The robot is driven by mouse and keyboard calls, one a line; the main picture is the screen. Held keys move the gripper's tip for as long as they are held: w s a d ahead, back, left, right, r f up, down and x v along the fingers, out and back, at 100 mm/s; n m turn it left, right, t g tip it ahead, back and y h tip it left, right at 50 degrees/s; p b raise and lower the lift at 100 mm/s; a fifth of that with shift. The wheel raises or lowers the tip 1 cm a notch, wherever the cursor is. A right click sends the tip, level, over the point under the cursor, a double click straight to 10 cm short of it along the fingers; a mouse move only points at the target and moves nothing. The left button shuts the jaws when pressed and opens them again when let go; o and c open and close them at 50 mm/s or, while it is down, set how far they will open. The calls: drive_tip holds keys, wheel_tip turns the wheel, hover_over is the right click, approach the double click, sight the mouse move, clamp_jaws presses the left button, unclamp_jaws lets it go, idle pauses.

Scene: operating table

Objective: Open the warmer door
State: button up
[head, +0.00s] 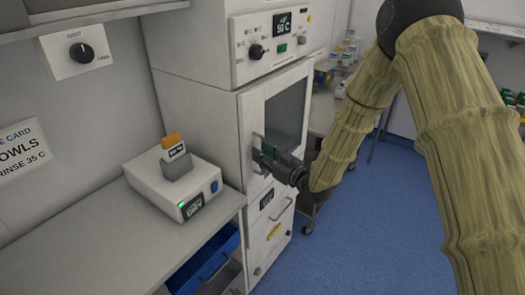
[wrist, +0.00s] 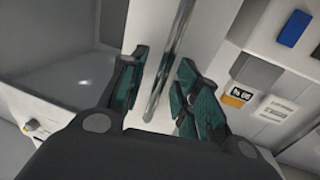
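The warmer (head: 290,45) is a tall white cabinet with a display reading 50 C. Its door (head: 247,115), with a dark window, looks closed in the head view. A metal bar handle (wrist: 178,45) runs along the door and shows in the wrist view. My gripper (head: 259,152) is at the handle, on the left side of the door. In the wrist view, my gripper (wrist: 164,65) has its teal-padded fingers apart, one on each side of the handle, with gaps visible. In the head view the fingers hide much of the handle.
A white device (head: 172,187) with a green light stands on the counter (head: 95,240) left of the warmer. Blue bins (head: 205,262) sit below the counter. A lower front panel (head: 270,245) is under the door. Blue floor (head: 370,235) is clear at the right.

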drive_tip(key=shift+w+a, duration=0.2)
drive_tip(key=shift+c, duration=0.5)
clamp_jaws()
